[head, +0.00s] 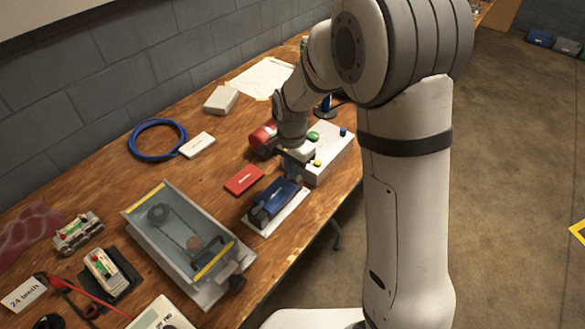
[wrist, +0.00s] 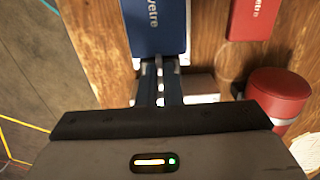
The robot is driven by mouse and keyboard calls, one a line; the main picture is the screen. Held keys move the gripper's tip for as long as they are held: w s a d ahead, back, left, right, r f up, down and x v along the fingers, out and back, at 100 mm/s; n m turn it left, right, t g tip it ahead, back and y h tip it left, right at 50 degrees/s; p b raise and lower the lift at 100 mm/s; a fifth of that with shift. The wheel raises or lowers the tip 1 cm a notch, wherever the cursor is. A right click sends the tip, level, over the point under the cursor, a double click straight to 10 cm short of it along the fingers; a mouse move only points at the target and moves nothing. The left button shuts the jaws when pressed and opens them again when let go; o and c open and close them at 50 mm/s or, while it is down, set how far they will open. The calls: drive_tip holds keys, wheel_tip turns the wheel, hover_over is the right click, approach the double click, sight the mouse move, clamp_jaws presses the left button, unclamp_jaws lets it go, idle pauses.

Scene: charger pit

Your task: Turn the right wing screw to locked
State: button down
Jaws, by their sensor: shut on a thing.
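My gripper (wrist: 160,70) points down at the near end of a blue block with white lettering (wrist: 155,25). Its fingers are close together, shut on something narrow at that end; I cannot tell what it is. In the head view my gripper (head: 291,176) is at the back end of the blue block (head: 277,193), which sits on a white plate. I cannot make out a wing screw at the fingers.
A red block (head: 244,179) lies left of the blue one. A red cylinder (wrist: 280,95) stands close to my gripper. A pale box with coloured buttons (head: 335,160) is behind it. A blue cable coil (head: 157,139) lies farther back. The bench's front edge is near.

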drive_tip(key=shift+f, duration=0.1)
drive_tip(key=c, duration=1.6)
unclamp_jaws()
wheel_tip(320, 180, up, 8)
drive_tip(key=shift+f, duration=0.1)
drive_tip(key=shift+d, duration=0.1)
